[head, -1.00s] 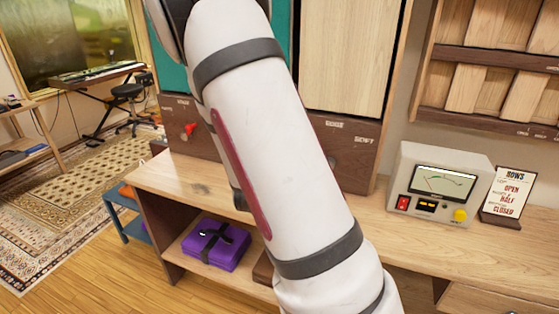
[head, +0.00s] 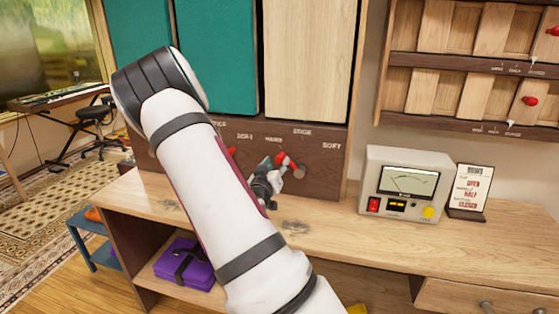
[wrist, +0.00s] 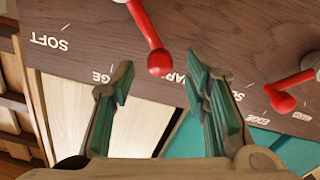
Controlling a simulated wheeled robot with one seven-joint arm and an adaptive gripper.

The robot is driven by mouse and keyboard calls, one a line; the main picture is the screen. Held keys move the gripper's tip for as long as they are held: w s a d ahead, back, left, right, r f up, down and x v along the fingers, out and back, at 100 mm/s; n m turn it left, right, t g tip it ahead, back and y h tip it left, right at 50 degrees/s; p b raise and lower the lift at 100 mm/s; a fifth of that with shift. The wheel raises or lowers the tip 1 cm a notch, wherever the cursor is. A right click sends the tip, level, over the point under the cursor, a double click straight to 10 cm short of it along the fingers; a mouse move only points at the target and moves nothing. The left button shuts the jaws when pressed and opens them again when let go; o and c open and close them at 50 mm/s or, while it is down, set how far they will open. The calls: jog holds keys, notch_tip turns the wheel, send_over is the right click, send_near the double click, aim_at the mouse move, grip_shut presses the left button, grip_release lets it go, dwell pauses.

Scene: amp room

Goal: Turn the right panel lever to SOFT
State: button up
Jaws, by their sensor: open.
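The right panel lever (head: 285,160) is red with a round knob and sits on the dark brown strip below the pale wood panel (head: 308,60). It leans up and left from its pivot, toward the HARD label; SOFT (head: 332,146) is at the far right of its scale. In the wrist view the scene is inverted, and the lever (wrist: 150,40) points near HARD, with SOFT (wrist: 48,42) at the left. My gripper (head: 272,172) is open beside the lever. In the wrist view the red knob appears between the fingertips of my gripper (wrist: 160,68); contact cannot be told.
A second red lever (wrist: 285,100) is on the teal panel's side, mostly hidden by my arm in the head view. A meter box (head: 405,185) and a sign (head: 469,190) stand on the wooden desk (head: 340,225), right of the panel. A purple case (head: 185,262) lies below.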

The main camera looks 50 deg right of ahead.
aim_at(279, 161)
jog(key=shift+x, duration=2.1)
grip_shut()
